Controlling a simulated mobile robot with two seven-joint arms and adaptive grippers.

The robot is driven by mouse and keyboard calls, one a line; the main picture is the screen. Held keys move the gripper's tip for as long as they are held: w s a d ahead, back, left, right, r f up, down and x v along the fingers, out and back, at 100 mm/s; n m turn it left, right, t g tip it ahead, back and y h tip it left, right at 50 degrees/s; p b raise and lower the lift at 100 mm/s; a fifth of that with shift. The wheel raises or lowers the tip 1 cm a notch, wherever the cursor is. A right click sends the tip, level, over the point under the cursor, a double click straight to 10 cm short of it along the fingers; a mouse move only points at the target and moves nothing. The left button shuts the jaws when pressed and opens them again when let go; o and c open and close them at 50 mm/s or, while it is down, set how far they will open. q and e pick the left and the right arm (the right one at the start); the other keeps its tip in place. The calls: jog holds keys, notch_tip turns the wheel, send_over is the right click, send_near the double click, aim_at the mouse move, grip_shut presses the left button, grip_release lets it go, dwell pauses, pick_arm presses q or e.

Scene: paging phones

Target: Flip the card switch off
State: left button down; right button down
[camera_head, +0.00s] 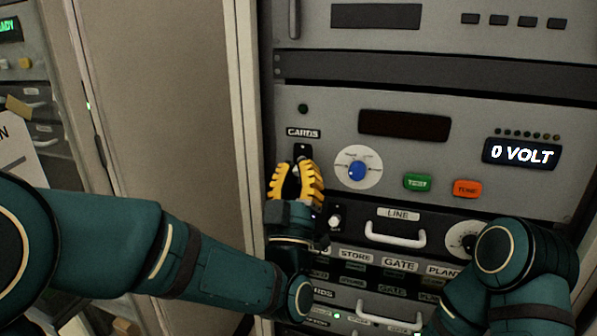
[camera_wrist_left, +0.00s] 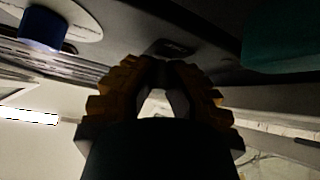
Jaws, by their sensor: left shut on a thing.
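The card switch (camera_head: 303,151) is a small dark fitting on the grey panel, just under the CARDS label (camera_head: 303,132). My left gripper (camera_head: 300,170), with yellow ribbed fingers, is at this switch and covers most of it. Its fingers are closed together on it, so the lever's position is hidden. In the left wrist view the fingertips (camera_wrist_left: 165,65) come together against the dark panel, and the lever cannot be made out. My right gripper is out of view; only part of that arm shows at lower right.
Right of the switch are a blue knob (camera_head: 356,170), a green button (camera_head: 417,182) and an orange button (camera_head: 467,188). A display (camera_head: 522,152) reads 0 VOLT. A LINE drawer handle (camera_head: 395,236) sits below. A cabinet side (camera_head: 160,120) stands left.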

pick_arm(q)
jog(key=shift+f+t, duration=0.1)
jog(key=shift+t, duration=0.5)
jog(key=shift+n+y, duration=0.4)
jog(key=c, duration=0.9)
grip_release()
jog(key=shift+a, duration=0.1)
jog(key=shift+c, duration=0.2)
jog(key=shift+h, duration=0.3)
